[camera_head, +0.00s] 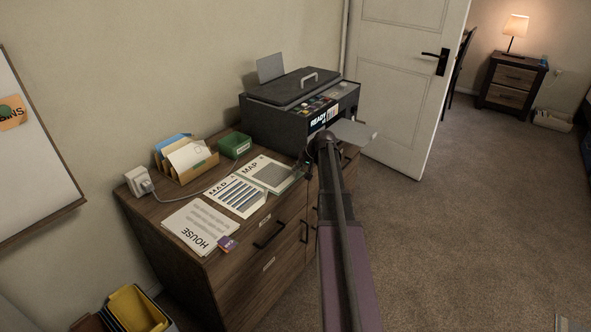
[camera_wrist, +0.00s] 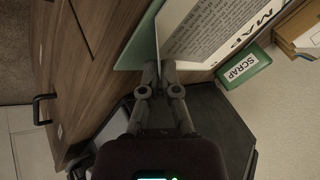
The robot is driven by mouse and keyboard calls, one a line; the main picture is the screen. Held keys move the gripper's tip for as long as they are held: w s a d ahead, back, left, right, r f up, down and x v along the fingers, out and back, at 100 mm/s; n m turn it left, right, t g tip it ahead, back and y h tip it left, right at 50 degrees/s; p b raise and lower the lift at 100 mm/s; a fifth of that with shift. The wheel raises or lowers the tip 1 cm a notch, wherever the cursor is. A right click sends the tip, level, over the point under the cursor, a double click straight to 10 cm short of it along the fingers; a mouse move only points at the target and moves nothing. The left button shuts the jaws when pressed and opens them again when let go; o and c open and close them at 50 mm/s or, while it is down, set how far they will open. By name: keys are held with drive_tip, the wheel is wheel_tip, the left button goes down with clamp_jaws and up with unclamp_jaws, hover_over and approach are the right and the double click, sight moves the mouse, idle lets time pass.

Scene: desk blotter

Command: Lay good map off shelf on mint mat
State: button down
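A white sheet headed MAP (camera_head: 267,174) lies on the dresser top beside the printer, with a strip of the mint mat (camera_head: 291,186) showing along its right edge. In the wrist view the MAP sheet (camera_wrist: 208,38) overlaps the mint mat (camera_wrist: 138,48), which sticks out to the left. My gripper (camera_head: 303,167) is low at the sheet's right corner. In the wrist view my gripper (camera_wrist: 160,68) has its fingertips close together at that corner. Whether they pinch the sheet or stand just apart from it is not clear. The printer's side shelf (camera_head: 355,132) looks bare.
A striped sheet (camera_head: 236,197) and a HOUSE sheet (camera_head: 199,227) lie nearer on the dresser. A green SCRAP box (camera_head: 235,145), letter holder (camera_head: 186,162) and plugged adapter (camera_head: 138,182) stand behind. The dark printer (camera_head: 300,108) borders my gripper.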

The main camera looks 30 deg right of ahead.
drive_tip(key=c, duration=0.8)
unclamp_jaws()
drive_tip(key=shift+r, duration=0.2)
drive_tip(key=shift+p+v, duration=0.9)
drive_tip(key=shift+p, duration=0.15)
drive_tip(key=p+v, duration=0.8)
drive_tip(key=v, duration=0.2)
